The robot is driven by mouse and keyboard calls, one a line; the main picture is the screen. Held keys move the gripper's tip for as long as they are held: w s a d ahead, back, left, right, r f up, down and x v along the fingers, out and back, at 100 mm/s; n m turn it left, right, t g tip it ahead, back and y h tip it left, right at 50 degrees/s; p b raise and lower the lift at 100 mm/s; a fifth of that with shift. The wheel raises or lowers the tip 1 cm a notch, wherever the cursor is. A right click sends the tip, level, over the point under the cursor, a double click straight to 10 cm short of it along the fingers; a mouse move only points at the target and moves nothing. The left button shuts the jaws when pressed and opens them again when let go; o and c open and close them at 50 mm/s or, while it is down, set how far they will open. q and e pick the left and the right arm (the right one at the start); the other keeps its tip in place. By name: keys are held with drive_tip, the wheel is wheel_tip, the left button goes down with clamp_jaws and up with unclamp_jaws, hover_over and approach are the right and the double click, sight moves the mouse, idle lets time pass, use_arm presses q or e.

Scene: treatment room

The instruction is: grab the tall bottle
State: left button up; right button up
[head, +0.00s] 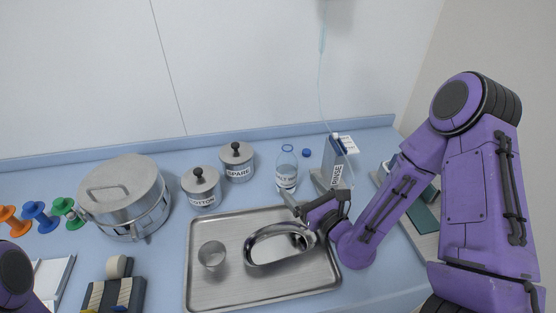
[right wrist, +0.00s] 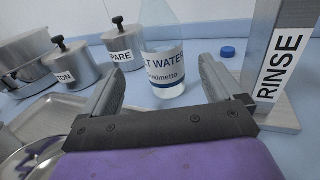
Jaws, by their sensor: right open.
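The tall bottle (head: 286,170) is clear with a white label and stands upright on the blue counter, behind the tray. In the right wrist view the bottle (right wrist: 165,72) stands beyond the fingers, in line with the gap between them; its top is cut off. My right gripper (head: 318,199) is open and empty, in front of the bottle and above the tray's back right part. In the right wrist view its two fingers (right wrist: 160,85) are spread wide. Of my left arm only a small purple part shows at the lower left edge; its gripper is out of view.
The RINSE holder (head: 334,163) stands close right of the bottle, with a blue cap (head: 307,153) behind. COTTON (head: 201,188) and SPARE (head: 237,161) canisters stand left. The metal tray (head: 212,290) holds a cup (head: 211,254) and a kidney dish (head: 277,246). A large pot (head: 125,195) stands farther left.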

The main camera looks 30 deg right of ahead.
sight(283, 165)
drive_tip(key=w+p, duration=0.1)
drive_tip(key=w, duration=0.2)
drive_tip(key=w+p, duration=0.1)
drive_tip(key=w, duration=0.2)
drive_tip(key=w+p, duration=0.2)
drive_tip(key=w, duration=0.1)
drive_tip(key=shift+w+a+r, duration=0.1)
drive_tip(key=shift+w+a, duration=0.2)
drive_tip(key=shift+w, duration=0.35)
drive_tip(key=c, duration=1.2)
